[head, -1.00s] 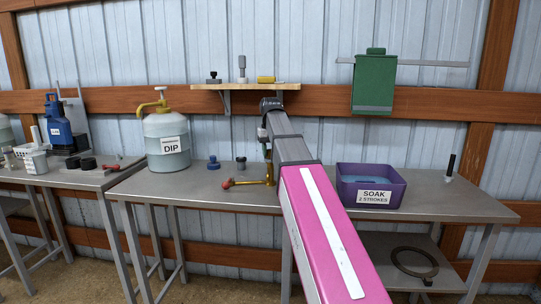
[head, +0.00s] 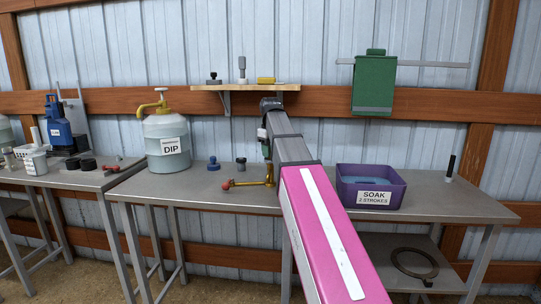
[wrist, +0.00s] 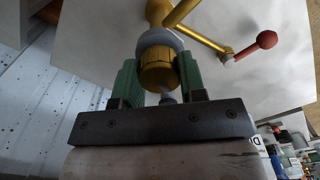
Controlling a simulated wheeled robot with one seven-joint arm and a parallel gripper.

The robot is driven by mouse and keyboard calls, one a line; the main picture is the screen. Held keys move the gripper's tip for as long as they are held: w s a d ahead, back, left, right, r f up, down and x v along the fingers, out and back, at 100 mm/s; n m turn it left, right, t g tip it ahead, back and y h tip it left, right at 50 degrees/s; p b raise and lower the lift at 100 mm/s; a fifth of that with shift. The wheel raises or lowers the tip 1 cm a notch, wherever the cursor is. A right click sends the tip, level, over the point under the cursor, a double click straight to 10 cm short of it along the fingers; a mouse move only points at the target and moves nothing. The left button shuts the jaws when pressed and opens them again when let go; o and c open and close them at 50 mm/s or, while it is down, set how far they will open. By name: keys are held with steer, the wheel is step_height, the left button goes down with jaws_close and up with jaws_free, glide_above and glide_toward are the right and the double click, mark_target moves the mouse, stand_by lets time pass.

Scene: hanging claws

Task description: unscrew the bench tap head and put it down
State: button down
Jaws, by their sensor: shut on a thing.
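The brass bench tap (head: 269,177) stands on the metal bench, with a lever ending in a red ball (head: 226,185). In the wrist view its gold ribbed head (wrist: 157,72) sits between the two green fingers of my gripper (wrist: 158,78). The fingers are shut on the head, one on each side. A pale collar (wrist: 161,40) and the brass body (wrist: 158,12) lie just beyond it, and I see no clear gap between head and collar. The lever's red ball also shows in the wrist view (wrist: 267,39). In the head view my arm hides part of the tap.
A DIP pump jug (head: 167,145) stands left on the bench. A blue knob (head: 213,164) and a dark grey piece (head: 241,164) stand behind the tap. A wooden shelf (head: 246,86) is above. The bench front left is clear.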

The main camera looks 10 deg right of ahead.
steer(key=shift+r, duration=0.45)
stand_by(0.6)
steer(key=shift+r, duration=0.65)
steer(key=shift+r, duration=0.1)
steer(key=shift+r, duration=0.15)
steer(key=m, duration=2)
